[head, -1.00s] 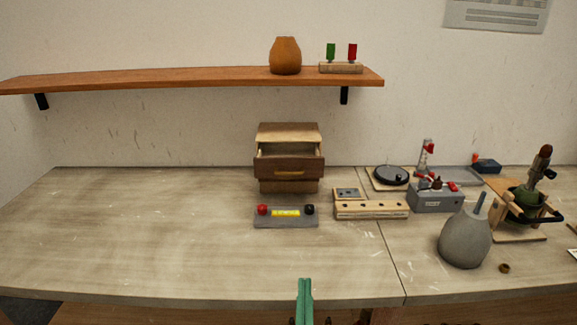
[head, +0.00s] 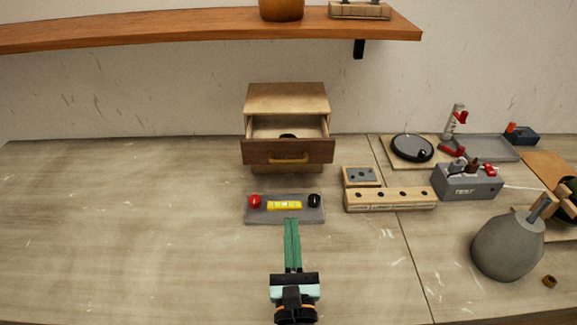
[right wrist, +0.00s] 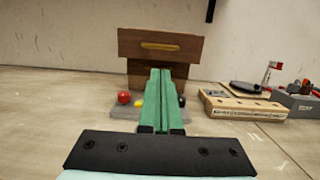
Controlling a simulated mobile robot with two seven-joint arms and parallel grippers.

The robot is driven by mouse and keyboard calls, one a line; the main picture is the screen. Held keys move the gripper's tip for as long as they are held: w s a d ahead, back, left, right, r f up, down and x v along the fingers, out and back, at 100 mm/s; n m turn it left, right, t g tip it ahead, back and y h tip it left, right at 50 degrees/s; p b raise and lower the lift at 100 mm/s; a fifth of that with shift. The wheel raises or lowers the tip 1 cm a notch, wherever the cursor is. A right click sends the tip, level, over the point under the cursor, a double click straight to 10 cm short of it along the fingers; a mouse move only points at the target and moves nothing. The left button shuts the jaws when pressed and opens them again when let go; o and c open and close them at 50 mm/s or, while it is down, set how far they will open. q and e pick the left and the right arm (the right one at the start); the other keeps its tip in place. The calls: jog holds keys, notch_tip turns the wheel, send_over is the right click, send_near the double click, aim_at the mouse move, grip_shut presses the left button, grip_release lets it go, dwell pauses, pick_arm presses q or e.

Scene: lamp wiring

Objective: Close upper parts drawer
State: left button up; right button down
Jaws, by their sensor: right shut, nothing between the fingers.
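The small wooden parts cabinet (head: 287,97) stands on the table near the wall. Its upper drawer (head: 262,152) is pulled out, with a brass handle (head: 288,158) on its dark front and a dark item inside. In the right wrist view the drawer front (right wrist: 130,44) is straight ahead. My right gripper (head: 291,220) is shut and empty, with its green fingers pointing at the cabinet. In the head view its tips overlap the near edge of the grey terminal board; they are apart from the drawer. The lower part of the cabinet is mostly hidden beneath the open drawer. My left gripper is not in view.
The grey board (head: 284,217) with red and black knobs lies between my right gripper and the cabinet. A wooden block with holes (head: 390,200), a grey test box (head: 467,184) and a grey vase (head: 507,247) are to the right. The table's left side is clear.

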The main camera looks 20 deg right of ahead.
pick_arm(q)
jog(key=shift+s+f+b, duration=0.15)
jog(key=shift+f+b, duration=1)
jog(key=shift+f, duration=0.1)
pick_arm(e)
jog(key=x, duration=1.3)
jog(key=shift+w, duration=0.1)
